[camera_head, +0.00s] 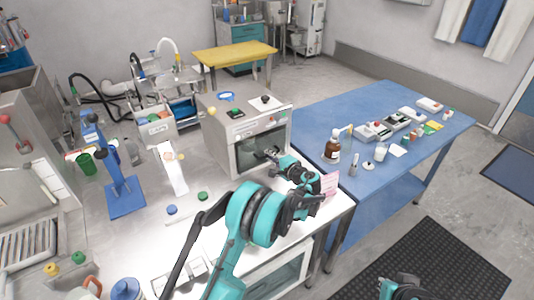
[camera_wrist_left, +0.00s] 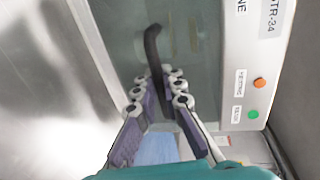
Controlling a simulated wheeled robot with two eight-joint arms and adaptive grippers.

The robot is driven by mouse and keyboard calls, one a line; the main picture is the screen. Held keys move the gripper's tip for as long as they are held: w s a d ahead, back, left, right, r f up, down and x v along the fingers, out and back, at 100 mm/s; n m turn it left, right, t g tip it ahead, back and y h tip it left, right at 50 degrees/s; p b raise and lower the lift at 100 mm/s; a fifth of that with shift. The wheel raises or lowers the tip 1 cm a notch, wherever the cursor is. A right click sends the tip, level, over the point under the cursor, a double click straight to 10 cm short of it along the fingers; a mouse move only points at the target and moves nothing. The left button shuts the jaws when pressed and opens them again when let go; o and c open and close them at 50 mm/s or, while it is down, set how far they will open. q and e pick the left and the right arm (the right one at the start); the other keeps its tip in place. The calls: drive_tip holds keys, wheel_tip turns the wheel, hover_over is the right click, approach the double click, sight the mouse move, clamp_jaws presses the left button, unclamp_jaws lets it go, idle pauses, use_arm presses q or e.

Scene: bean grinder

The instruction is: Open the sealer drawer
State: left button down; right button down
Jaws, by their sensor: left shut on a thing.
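The sealer (camera_head: 222,118) is a grey metal box with a glass front, standing at the back of the steel bench. Its front also shows in the left wrist view (camera_wrist_left: 249,60), with an orange and a green button. A curved black handle (camera_wrist_left: 152,45) stands on the glass front. My left gripper (camera_wrist_left: 163,90) is shut on this handle, whose lower end lies between the fingers. In the head view my left gripper (camera_head: 274,157) is at the sealer's front, and its fingers partly hide the handle. Part of my right arm (camera_head: 403,287) shows at the bottom edge; its fingers are unclear.
A blue table (camera_head: 315,115) with bottles and small boxes stands to the right. On the steel bench (camera_head: 130,235) are a blue stand (camera_head: 122,180) and small green and blue caps. A pink note (camera_head: 330,184) is near the bench's right edge.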

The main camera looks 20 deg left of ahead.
use_arm(q)
drive_tip(key=f+v, duration=0.2)
drive_tip(key=v, duration=0.8)
drive_tip(key=f+b+v, duration=0.1)
drive_tip(key=v, duration=0.9)
drive_tip(key=shift+s+d+f+b, duration=0.25)
drive_tip(key=shift+d+f+b, duration=0.05)
drive_tip(key=shift+f, duration=0.1)
drive_tip(key=c, duration=1.9)
unclamp_jaws()
drive_tip(key=v, duration=0.7)
drive_tip(key=shift+s+d+r, duration=0.1)
drive_tip(key=shift+s+d, duration=0.05)
drive_tip(key=shift+d, duration=0.05)
